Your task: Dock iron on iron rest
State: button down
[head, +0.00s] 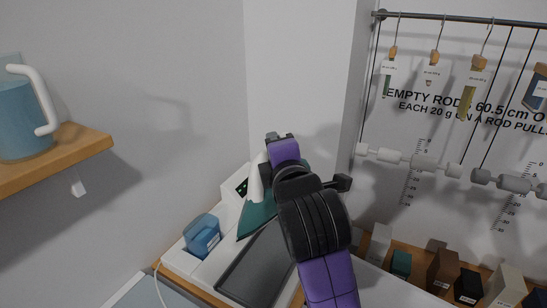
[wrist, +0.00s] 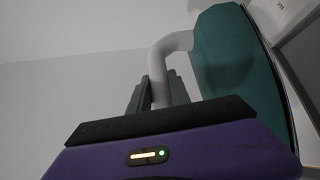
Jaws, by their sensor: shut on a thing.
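The iron has a teal body (head: 257,222) and a white handle (head: 255,181). It is tilted in the head view, its pointed end toward the lower left, above or at the back of a dark grey plate (head: 252,275) on a white base. This plate may be the iron rest; I cannot tell if the iron touches it. My gripper (head: 266,172) is shut on the handle; my arm hides part of the iron. In the wrist view, the fingers (wrist: 160,92) straddle the white handle (wrist: 173,43), with the teal body (wrist: 222,55) to the right.
A blue translucent container (head: 202,236) stands left of the plate. A wooden shelf (head: 60,158) with a blue jug (head: 22,115) juts out at the upper left. A wall corner stands behind my gripper. Hanging rods (head: 410,160) and several small boxes (head: 442,270) are at the right.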

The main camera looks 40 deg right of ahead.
notch_tip(320, 180, down, 17)
jog(key=b, duration=0.1)
jog(key=shift+f+b, duration=0.2)
jog(key=shift+b, duration=0.2)
jog(key=shift+f, duration=0.2)
jog(key=c, duration=1.2)
grip_release()
jog(key=shift+f, duration=0.1)
